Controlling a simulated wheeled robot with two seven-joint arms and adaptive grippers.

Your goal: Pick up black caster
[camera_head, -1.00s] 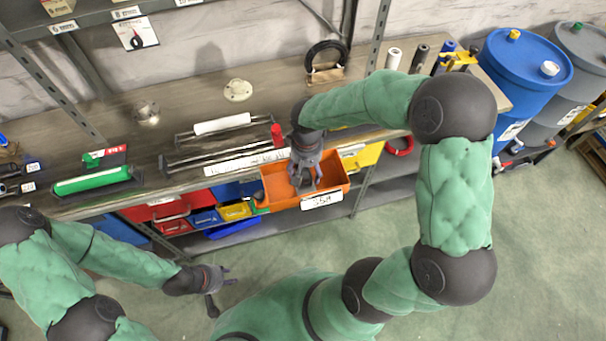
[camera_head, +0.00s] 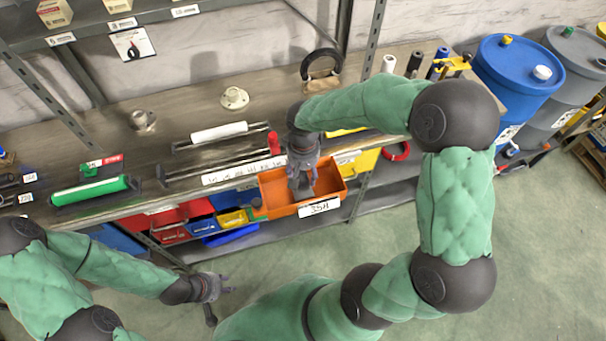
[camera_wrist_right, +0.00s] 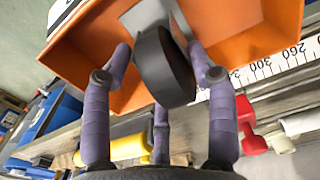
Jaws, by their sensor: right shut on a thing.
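A black caster (camera_wrist_right: 162,66) with a grey metal plate (camera_wrist_right: 150,14) is held between the fingers of my right gripper (camera_wrist_right: 165,72) in the right wrist view. My right gripper (camera_head: 302,180) is shut on it, over the orange bin (camera_head: 338,184) in the head view. The caster is mostly hidden by the fingers there. The orange bin also shows behind the caster in the right wrist view (camera_wrist_right: 100,70). My left gripper (camera_head: 222,290) is empty, away from the shelf at lower left, with its fingers apart.
A workbench (camera_head: 170,105) holds a white roller (camera_head: 218,132), a green roller (camera_head: 90,190), a red cylinder (camera_head: 274,142) and flanges. Coloured bins (camera_head: 180,222) sit under its edge left of the orange bin. A blue drum (camera_head: 525,75) stands at right. Green floor in front is open.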

